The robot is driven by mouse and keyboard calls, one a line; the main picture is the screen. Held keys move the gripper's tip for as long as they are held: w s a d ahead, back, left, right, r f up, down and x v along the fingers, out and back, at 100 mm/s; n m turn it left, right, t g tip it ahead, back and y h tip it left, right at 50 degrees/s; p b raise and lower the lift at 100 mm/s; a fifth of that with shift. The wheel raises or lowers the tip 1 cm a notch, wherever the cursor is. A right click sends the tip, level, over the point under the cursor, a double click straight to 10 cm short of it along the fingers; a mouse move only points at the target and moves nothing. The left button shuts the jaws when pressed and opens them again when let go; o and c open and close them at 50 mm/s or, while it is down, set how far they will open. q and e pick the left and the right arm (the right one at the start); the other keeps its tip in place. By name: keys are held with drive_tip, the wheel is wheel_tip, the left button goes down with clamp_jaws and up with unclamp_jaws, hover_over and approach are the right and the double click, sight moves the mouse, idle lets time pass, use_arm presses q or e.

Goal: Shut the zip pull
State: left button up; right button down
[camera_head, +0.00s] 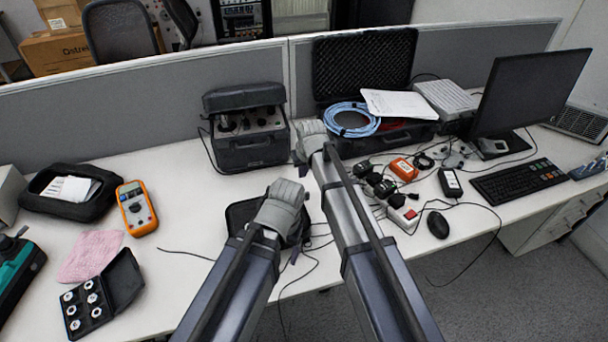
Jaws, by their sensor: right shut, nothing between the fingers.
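I cannot make out the zip pull. A small black case or pouch (238,213) lies at the table's front edge, partly hidden behind my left gripper. An open black soft case (40,200) with white papers inside lies at the far left; no zip pull can be told on it. My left gripper (301,238) is over the right side of the small black case, its fingers mostly hidden by its wrist; I cannot tell whether it touches. My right gripper (299,157) is shut and empty, farther back, just right of the grey instrument box.
The instrument box (250,150) stands against the partition (180,95). An open hard case (365,65) with a blue cable coil (352,118) is right of it. An orange multimeter (137,208) lies left. Adapters and loose cables crowd the right. White table is clear between multimeter and small case.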

use_arm(q)
wheel_tip(320, 180, down, 6)
drive_tip(key=b, duration=0.4)
drive_tip(key=shift+r+b, duration=0.1)
drive_tip(key=shift+b, duration=0.25)
use_arm(e)
drive_tip(key=x, duration=0.6)
use_arm(q)
drive_tip(key=shift+r+p, duration=0.5)
use_arm(e)
drive_tip(key=s, duration=0.1)
drive_tip(key=s+d, duration=0.1)
drive_tip(key=s+r, duration=0.1)
drive_tip(key=s, duration=0.1)
drive_tip(key=shift+d, duration=0.15)
drive_tip(key=shift+s, duration=0.15)
use_arm(q)
drive_tip(key=shift+s+d+r, duration=0.1)
drive_tip(key=shift+s+d, duration=0.1)
drive_tip(key=shift+s, duration=0.35)
drive_tip(key=shift+s+d, duration=0.15)
drive_tip(key=shift+s, duration=0.35)
drive_tip(key=shift+w+a, duration=0.1)
drive_tip(key=shift+w, duration=0.15)
use_arm(e)
drive_tip(key=s+d, duration=0.3)
drive_tip(key=s, duration=0.7)
drive_tip(key=shift+d, duration=0.2)
use_arm(q)
drive_tip(key=shift+s, duration=0.1)
